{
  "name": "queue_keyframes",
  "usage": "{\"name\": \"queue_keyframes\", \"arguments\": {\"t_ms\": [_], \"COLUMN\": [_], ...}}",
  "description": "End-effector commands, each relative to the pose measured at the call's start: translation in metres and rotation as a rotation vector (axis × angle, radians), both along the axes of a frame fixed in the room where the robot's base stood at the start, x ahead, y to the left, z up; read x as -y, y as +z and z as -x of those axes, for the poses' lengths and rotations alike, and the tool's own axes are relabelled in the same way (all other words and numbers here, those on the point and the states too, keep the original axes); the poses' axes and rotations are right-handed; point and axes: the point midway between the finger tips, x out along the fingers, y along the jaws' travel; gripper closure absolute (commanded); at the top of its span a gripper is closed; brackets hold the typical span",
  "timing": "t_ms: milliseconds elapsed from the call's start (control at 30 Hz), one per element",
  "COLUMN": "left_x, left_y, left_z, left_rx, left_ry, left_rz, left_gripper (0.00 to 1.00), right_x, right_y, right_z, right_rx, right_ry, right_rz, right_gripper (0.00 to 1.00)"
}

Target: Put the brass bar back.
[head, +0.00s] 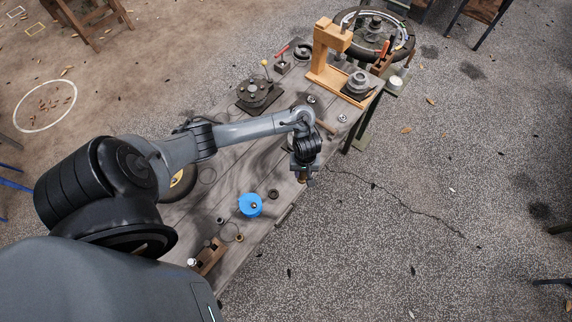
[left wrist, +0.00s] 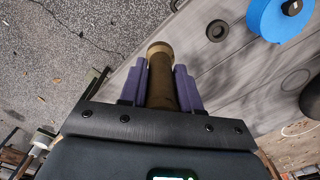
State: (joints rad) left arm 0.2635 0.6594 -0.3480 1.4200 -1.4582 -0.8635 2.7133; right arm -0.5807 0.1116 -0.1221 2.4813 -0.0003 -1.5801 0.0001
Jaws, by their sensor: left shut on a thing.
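In the left wrist view the brass bar (left wrist: 161,78) is a round, dull brass-brown piece with a paler, wider end. It sits between the two purple fingers of my left gripper (left wrist: 159,86), which is shut on it. The bar's far end points away from my wrist and its near part is hidden by the gripper body. In the head view my left gripper (head: 304,176) is at the right long edge of the grey plank table (head: 225,170); the bar is hardly visible there. My right gripper is not in view.
A blue round piece (head: 250,205) and a small dark ring (head: 273,194) lie on the near half of the table. A wooden block (head: 209,257) stands at the near end. A wooden press frame (head: 328,50) stands at the far end. Gravel ground lies to the right.

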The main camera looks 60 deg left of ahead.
Motion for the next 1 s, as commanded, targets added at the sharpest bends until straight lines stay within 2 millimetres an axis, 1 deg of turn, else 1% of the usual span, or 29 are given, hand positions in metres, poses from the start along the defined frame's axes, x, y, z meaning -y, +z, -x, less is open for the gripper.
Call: {"name": "queue_keyframes", "arguments": {"t_ms": [33,167,200,300,500,633,800,867,1000], "left_x": [-0.010,-0.035,-0.044,-0.063,-0.090,-0.098,-0.100,-0.100,-0.100], "left_y": [-0.011,-0.028,-0.030,-0.040,-0.055,-0.059,-0.064,-0.069,-0.086], "left_z": [0.002,0.005,0.007,0.009,0.013,0.014,0.014,0.014,0.014], "left_rx": [0.001,0.001,-0.002,-0.001,0.000,0.001,0.001,0.000,-0.001], "left_ry": [0.004,0.004,0.005,0.004,0.003,0.002,0.000,0.000,0.001], "left_rz": [-0.003,-0.003,-0.005,-0.004,-0.002,-0.002,0.000,-0.001,0.000], "left_gripper": [1.00,1.00,1.00,1.00,1.00,1.00,1.00,1.00,1.00], "right_x": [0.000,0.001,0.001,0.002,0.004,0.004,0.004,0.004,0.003], "right_y": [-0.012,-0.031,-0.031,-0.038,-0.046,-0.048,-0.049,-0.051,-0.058], "right_z": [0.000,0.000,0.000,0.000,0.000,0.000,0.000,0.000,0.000], "right_rx": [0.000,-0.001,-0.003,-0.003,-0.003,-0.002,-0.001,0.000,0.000], "right_ry": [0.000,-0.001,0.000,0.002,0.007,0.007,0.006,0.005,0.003], "right_rz": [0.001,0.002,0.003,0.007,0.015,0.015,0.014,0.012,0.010], "right_gripper": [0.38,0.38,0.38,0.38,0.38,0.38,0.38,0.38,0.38]}}
